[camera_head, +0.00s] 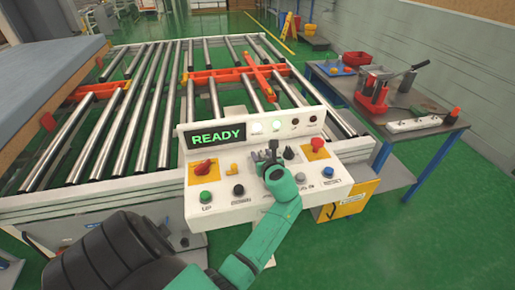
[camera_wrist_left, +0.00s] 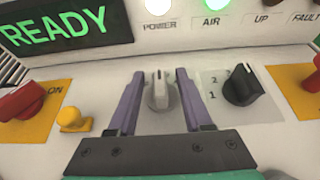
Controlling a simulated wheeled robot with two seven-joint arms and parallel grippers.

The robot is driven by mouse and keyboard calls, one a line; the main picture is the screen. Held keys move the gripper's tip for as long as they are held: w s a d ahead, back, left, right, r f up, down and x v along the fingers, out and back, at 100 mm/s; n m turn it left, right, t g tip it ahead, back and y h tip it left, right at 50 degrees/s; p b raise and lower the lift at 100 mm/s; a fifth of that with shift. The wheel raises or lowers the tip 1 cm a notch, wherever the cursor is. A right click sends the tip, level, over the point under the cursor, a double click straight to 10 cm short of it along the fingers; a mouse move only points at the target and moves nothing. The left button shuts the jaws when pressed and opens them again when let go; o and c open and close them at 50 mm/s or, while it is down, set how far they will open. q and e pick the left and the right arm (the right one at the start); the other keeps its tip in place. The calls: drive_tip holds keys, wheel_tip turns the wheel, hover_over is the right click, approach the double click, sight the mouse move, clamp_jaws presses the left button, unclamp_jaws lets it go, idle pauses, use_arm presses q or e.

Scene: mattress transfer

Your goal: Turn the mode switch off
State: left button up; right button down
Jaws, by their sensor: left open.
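The control panel (camera_head: 240,213) has a white sloped face with switches and a display reading READY (camera_head: 216,136). My left gripper (camera_head: 270,150) is over the middle of the panel. In the left wrist view its two purple fingers (camera_wrist_left: 160,78) are open, one on each side of a light grey rotary knob (camera_wrist_left: 158,93). The knob's pointer is roughly upright; I cannot tell whether the fingers touch it. A black selector knob (camera_wrist_left: 241,87) marked 1 and 2 is just right of the fingers. No label naming the mode switch is readable. My right gripper is not in view.
A red rotary switch (camera_head: 203,167) and yellow knob (camera_head: 234,169) are left of the gripper. A red mushroom button (camera_head: 317,145) is at right. Push buttons line the front. Roller conveyor (camera_head: 150,110) lies behind; a tool table (camera_head: 399,133) stands right.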

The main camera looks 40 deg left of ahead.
use_arm(q)
drive_tip(key=shift+a, duration=0.1)
drive_tip(key=shift+s+d+r, duration=0.1)
drive_tip(key=shift+d+r, duration=0.1)
drive_tip(key=shift+d, duration=0.05)
drive_tip(key=shift+c, duration=0.3)
drive_tip(key=shift+d+r, duration=0.1)
clamp_jaws()
drive_tip(key=shift+s, duration=0.1)
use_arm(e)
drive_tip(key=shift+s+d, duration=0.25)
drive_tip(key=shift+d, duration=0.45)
